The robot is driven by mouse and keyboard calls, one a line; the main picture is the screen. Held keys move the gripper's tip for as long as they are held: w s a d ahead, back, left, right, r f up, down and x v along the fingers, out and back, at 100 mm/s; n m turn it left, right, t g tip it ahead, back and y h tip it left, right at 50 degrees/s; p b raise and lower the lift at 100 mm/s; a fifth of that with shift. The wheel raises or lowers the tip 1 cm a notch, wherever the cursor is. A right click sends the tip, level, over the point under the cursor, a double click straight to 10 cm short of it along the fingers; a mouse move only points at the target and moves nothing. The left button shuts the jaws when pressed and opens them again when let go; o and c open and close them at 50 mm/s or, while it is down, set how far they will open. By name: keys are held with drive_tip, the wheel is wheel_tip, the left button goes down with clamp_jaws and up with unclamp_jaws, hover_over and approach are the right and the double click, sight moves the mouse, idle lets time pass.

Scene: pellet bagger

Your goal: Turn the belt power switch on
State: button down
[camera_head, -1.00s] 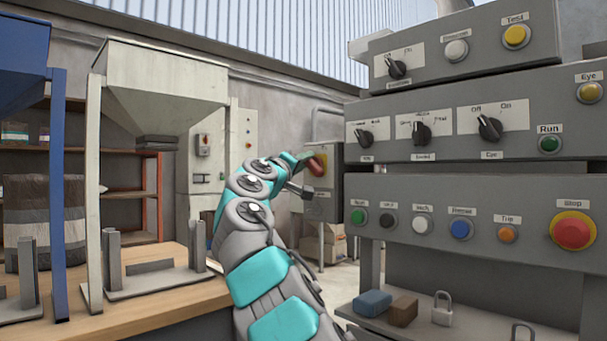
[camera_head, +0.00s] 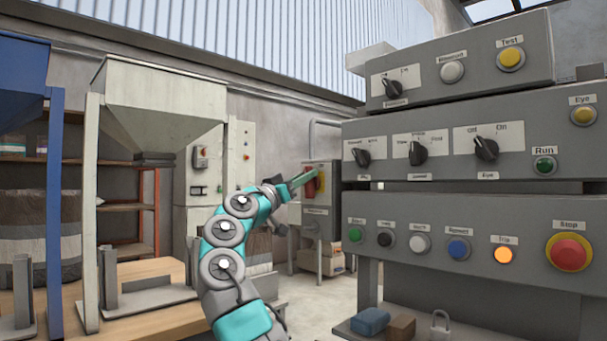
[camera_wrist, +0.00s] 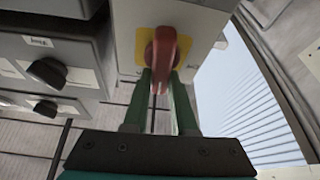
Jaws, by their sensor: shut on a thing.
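The belt power switch looks to be the red rotary handle (camera_wrist: 168,44) on a yellow plate (camera_wrist: 144,42), on the front of a grey box (camera_head: 322,222) beyond the control panels. In the wrist view my gripper (camera_wrist: 163,82) has its two green fingers on either side of the handle's lower end, shut on it. The handle's long side runs roughly up and down in that view. In the head view my gripper (camera_head: 303,178) reaches the box front and partly covers the red handle (camera_head: 311,186). The box's label is too small to read.
A stack of grey control panels (camera_head: 400,275) with knobs and buttons stands close on the right. Its orange Trip lamp (camera_head: 504,255) is lit. A pale hopper (camera_head: 160,95) on a wooden bench (camera_head: 150,268) stands on the left. Bare floor lies between.

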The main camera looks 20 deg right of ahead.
drive_tip(key=shift+d+f+m+g, duration=0.25)
drive_tip(key=shift+m+g, duration=0.15)
drive_tip(key=shift+m, duration=0.4)
drive_tip(key=c, duration=0.7)
unclamp_jaws()
drive_tip(key=shift+r, duration=0.15)
drive_tip(key=shift+b+v, duration=0.85)
drive_tip(key=shift+v, duration=3.1)
